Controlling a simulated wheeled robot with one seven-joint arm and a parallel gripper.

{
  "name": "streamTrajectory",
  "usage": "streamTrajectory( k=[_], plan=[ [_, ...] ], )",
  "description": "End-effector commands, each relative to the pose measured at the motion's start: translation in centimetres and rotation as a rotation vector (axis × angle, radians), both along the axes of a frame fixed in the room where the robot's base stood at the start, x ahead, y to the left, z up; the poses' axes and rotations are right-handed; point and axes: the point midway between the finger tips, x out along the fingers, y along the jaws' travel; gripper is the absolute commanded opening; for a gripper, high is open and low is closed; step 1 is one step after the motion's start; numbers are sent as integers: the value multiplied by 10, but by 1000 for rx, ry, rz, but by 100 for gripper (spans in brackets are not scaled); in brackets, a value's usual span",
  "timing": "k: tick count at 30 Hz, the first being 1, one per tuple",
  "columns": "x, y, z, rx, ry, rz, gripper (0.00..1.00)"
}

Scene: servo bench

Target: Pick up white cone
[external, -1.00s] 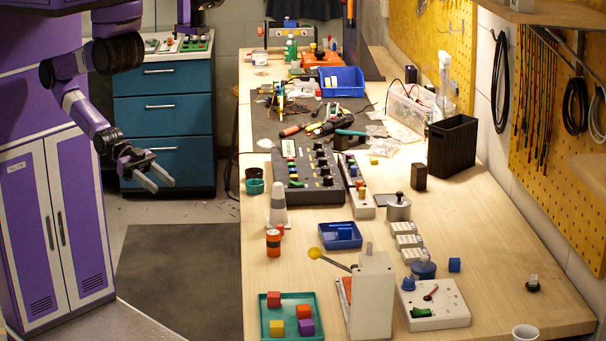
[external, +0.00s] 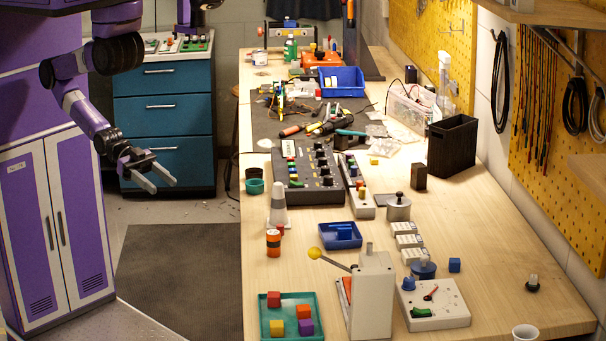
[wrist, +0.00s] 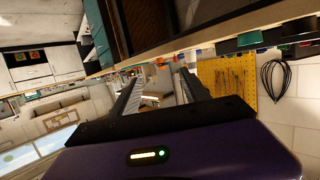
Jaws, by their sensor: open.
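The white cone (external: 278,206) stands upright near the left edge of the bench in the external view, with a grey band around it. My gripper (external: 165,180) is open and empty, held over the floor to the left of the bench, well apart from the cone. In the wrist view my gripper (wrist: 158,88) shows its two fingers spread, with nothing between them. I cannot make out the cone in the wrist view.
The bench (external: 480,230) holds a black control box (external: 308,190) behind the cone. An orange-banded cylinder (external: 273,243) stands in front of it, and a blue tray (external: 341,236) lies to its right.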

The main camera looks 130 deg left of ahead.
Motion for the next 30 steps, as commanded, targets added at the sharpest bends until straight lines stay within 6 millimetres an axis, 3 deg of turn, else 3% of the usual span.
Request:
streamTrajectory(
  k=[7, 11, 21, 30],
  plan=[
    [2, 1, 0, 1, -1, 3, 54],
    [19, 8, -4, 6, 1, 22, 54],
    [121, 49, -28, 10, 42, 95, 54],
    [207, 80, -15, -4, 70, 88, 54]
  ],
)
